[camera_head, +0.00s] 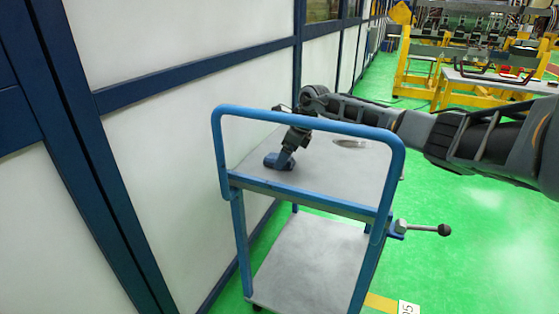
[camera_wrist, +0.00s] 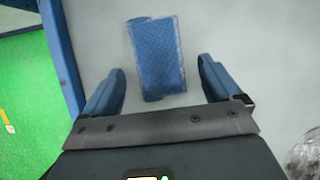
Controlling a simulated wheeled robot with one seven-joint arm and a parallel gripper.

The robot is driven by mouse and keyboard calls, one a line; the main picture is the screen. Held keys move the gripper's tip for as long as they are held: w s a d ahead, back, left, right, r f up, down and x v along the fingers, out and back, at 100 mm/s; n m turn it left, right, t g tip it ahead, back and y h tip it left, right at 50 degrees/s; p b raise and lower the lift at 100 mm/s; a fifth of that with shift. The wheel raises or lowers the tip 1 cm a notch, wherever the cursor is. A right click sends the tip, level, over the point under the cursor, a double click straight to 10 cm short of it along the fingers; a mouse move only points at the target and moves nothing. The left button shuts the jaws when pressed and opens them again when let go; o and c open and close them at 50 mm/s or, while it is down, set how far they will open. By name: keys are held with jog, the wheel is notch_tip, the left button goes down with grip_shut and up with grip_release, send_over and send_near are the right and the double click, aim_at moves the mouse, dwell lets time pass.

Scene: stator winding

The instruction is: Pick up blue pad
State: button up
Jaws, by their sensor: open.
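The blue pad (camera_wrist: 157,57) is a flat, textured rectangle lying on the grey top shelf of the cart, slightly tilted in the wrist view. My gripper (camera_wrist: 160,88) is open, with one blue finger on each side of the pad's near end and a gap on both sides. The fingers do not touch the pad in the picture. In the head view, my gripper (camera_head: 280,161) is low over the left part of the cart top. There the pad cannot be told apart from the blue fingers.
The cart (camera_head: 312,176) has a blue push-handle frame and a lower shelf (camera_head: 308,262). A shiny clear item (camera_wrist: 304,152) lies on the top, also seen in the head view (camera_head: 350,142). A white wall with blue beams stands close on the left. Green floor is open at right.

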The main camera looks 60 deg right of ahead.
jog(key=shift+w+f, duration=0.1)
jog(key=shift+f, duration=0.2)
jog(key=shift+c, duration=0.2)
jog(key=c, duration=1)
jog(key=shift+r, duration=0.1)
notch_tip(320, 180, up, 18)
jog(key=b, duration=0.1)
jog(key=shift+b, duration=0.35)
